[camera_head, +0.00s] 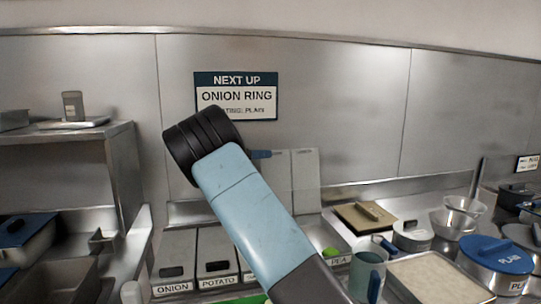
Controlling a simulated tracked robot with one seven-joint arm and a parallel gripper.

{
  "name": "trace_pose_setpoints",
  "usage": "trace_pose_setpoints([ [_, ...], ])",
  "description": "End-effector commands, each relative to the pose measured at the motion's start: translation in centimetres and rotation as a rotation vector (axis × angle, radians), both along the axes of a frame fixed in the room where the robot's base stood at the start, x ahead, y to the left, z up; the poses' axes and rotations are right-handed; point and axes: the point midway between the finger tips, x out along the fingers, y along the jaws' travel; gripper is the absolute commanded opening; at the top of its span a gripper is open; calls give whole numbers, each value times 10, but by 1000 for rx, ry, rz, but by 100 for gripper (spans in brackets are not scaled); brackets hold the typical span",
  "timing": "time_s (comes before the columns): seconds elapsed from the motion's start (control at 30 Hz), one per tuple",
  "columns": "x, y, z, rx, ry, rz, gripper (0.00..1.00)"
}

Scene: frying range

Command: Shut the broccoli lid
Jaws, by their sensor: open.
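Two grey upright panels stand against the back wall behind my arm; the right panel (306,181) shows fully and looks like a raised lid, with small lettering too faint to read. Below it, a bin holds something green (331,253), which may be broccoli; I cannot tell for sure. No readable broccoli label shows. My light blue arm link and its black joint cross the middle of the view and hide part of the bin row. I cannot make out my gripper's fingertips.
Shut bins labelled ONION (174,262) and POTATO (217,262) stand left of my arm. A metal shelf (122,175) stands left.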

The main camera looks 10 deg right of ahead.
Motion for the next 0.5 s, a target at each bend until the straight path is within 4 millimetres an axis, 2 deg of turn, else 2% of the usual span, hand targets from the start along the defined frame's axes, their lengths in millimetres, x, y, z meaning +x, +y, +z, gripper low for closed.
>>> trace_pose_setpoints([
  [0.2, 0, -24, 1, 0, -1, -2, 51],
  [0.5, 0, -30, 1, 0, -1, -1, 51],
])
